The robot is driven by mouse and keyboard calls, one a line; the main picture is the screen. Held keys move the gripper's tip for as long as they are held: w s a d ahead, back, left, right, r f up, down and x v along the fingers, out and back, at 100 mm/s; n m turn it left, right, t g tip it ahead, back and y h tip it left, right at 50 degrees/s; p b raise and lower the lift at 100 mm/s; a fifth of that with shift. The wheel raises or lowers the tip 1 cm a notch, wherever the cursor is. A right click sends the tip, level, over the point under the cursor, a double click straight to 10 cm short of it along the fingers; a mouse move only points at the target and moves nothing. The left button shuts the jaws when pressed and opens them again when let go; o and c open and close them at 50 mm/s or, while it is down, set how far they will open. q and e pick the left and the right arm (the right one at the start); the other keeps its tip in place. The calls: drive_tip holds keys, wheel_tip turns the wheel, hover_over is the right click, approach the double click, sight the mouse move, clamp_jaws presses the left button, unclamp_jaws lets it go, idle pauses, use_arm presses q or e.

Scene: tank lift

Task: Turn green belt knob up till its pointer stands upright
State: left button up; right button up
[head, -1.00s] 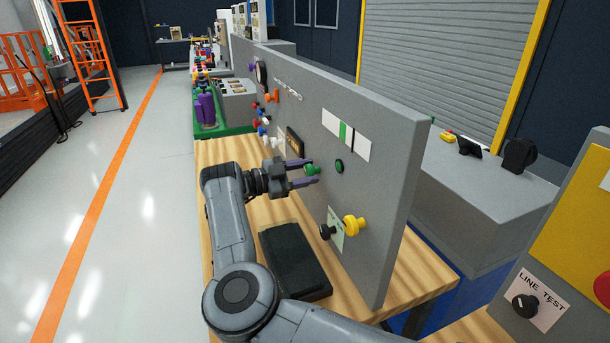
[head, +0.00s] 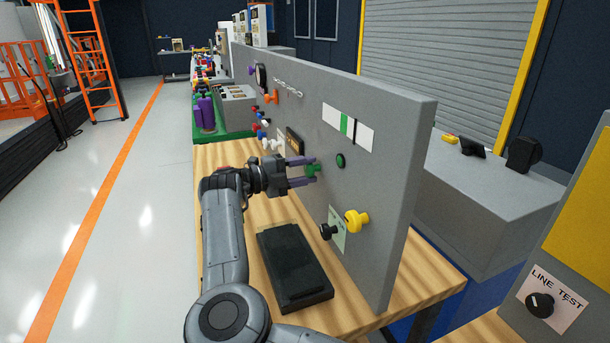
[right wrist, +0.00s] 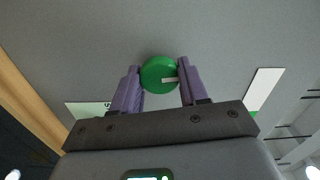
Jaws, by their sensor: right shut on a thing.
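The green belt knob (head: 313,171) sticks out of the grey upright panel. My right gripper (head: 307,172) is shut on it, with one purple finger above and one below in the head view. In the right wrist view the round face of the knob (right wrist: 155,70) sits between both fingertips (right wrist: 160,76). Its white pointer mark runs from near the middle toward the right finger, almost level in that picture. In the head view the pointer is too small to read. My left gripper is not in view.
A white gauge strip (head: 364,134) with a green band and a dark line beside the band is above a round green button (head: 340,160). A yellow knob (head: 356,221) and a black knob (head: 327,231) sit lower. A black tray (head: 293,268) lies on the wooden bench.

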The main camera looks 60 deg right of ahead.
drive_tip(key=shift+m, duration=0.5)
drive_tip(key=o, duration=1.1)
drive_tip(key=shift+c, duration=0.2)
drive_tip(key=shift+w+a+r, duration=0.1)
drive_tip(key=shift+w+a, duration=0.3)
drive_tip(key=p+v, duration=0.2)
drive_tip(key=v, duration=0.7)
drive_tip(key=shift+w+a+p, duration=0.2)
drive_tip(key=shift+a+p, duration=0.15)
